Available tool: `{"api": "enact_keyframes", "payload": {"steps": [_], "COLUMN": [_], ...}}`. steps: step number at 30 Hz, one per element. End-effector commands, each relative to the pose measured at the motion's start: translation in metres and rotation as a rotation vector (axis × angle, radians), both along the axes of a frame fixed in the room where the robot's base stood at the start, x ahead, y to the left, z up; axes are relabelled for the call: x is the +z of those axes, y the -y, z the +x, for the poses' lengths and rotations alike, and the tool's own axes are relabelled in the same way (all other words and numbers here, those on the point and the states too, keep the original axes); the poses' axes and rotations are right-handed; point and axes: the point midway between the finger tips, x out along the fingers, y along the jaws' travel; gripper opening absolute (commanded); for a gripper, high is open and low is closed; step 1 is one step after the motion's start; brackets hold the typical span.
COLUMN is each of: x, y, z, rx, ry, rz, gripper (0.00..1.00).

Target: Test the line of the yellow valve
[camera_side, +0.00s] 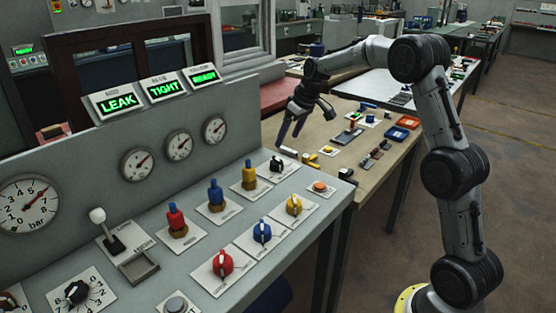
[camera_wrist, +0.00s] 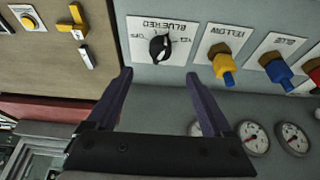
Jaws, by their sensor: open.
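The yellow valve (camera_side: 249,173) stands upright on a plate labelled YELLOW at the back of the sloping panel; it also shows in the wrist view (camera_wrist: 222,66). The black selector knob (camera_side: 277,165) is beside it, and in the wrist view the knob (camera_wrist: 160,48) lies just beyond the space between my fingertips. A yellow round handle (camera_side: 294,205) sits nearer the front edge. My gripper (camera_side: 291,137) is open and empty, above the panel's far end near the selector, touching nothing that I can see. Sign lamps LEAK (camera_side: 118,102), TIGHT (camera_side: 166,88) and READY (camera_side: 204,77) show green lettering.
A blue valve (camera_side: 216,194) and a red valve (camera_side: 177,219) stand in line with the yellow one. Red (camera_side: 222,264) and blue (camera_side: 262,232) handles, an orange button (camera_side: 319,187) and a white-topped lever (camera_side: 98,216) share the panel. A wooden bench with small parts lies beyond.

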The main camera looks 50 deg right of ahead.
Motion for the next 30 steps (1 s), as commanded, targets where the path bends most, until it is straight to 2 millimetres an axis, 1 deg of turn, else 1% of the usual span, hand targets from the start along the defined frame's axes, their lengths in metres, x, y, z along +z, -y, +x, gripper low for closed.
{"api": "enact_keyframes", "payload": {"steps": [1, 9, 15, 21, 30], "x": [-0.011, -0.06, -0.087, -0.099, -0.101], "y": [-0.001, 0.0, -0.001, 0.0, 0.0], "z": [0.004, 0.024, 0.036, 0.042, 0.042], "rx": [0.001, 0.001, 0.001, 0.001, 0.001], "ry": [-0.004, -0.004, -0.001, 0.001, 0.002], "rz": [0.002, 0.001, 0.001, 0.0, -0.001], "gripper": [0.85, 0.85, 0.85, 0.85, 0.85]}}
